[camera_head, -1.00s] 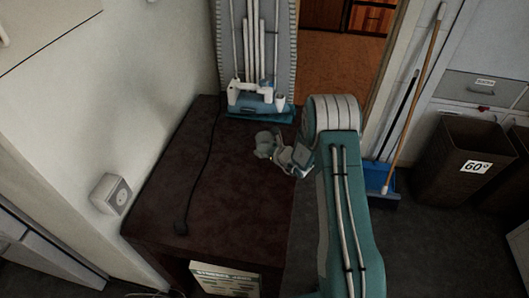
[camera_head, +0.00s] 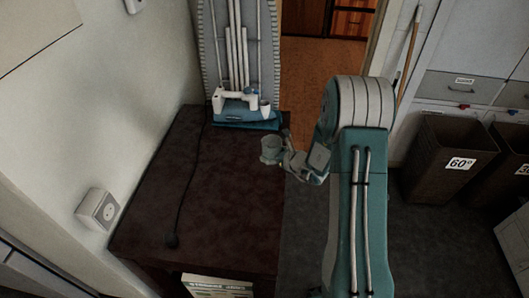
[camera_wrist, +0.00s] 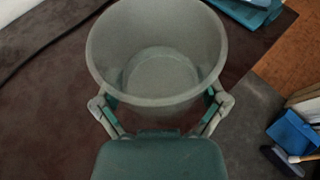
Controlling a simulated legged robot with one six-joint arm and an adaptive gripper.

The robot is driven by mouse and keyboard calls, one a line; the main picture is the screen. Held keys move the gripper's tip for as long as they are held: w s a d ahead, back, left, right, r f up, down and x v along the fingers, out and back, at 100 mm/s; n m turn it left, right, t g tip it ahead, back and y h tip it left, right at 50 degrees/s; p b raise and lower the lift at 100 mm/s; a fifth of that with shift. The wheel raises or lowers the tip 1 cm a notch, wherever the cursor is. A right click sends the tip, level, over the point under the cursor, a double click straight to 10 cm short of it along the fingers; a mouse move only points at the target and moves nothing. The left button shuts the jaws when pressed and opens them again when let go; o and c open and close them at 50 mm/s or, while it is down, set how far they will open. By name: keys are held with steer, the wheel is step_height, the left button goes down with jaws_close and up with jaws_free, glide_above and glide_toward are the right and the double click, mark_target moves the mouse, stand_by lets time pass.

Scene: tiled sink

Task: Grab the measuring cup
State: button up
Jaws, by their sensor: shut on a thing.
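The measuring cup (camera_wrist: 160,75) is a round, greyish translucent cup, seen from above with its open mouth towards the wrist camera. It looks empty. My gripper (camera_wrist: 160,105) has one finger on each side of the cup and is shut on it. In the head view the cup (camera_head: 271,148) is small, at the end of my gripper (camera_head: 284,157), over the far right part of the dark table. I cannot tell how far it is above the tabletop.
The dark table (camera_head: 200,215) is mostly clear, with a black cable and plug (camera_head: 172,240) on it. An ironing board (camera_head: 238,60) stands at its back. A wall socket (camera_head: 97,209) is at left. Brown bins (camera_head: 435,170) stand at right. A blue dustpan (camera_wrist: 292,132) lies on the floor.

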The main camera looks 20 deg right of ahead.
steer(key=shift+d+v, duration=0.2)
steer(key=shift+v, duration=2.3)
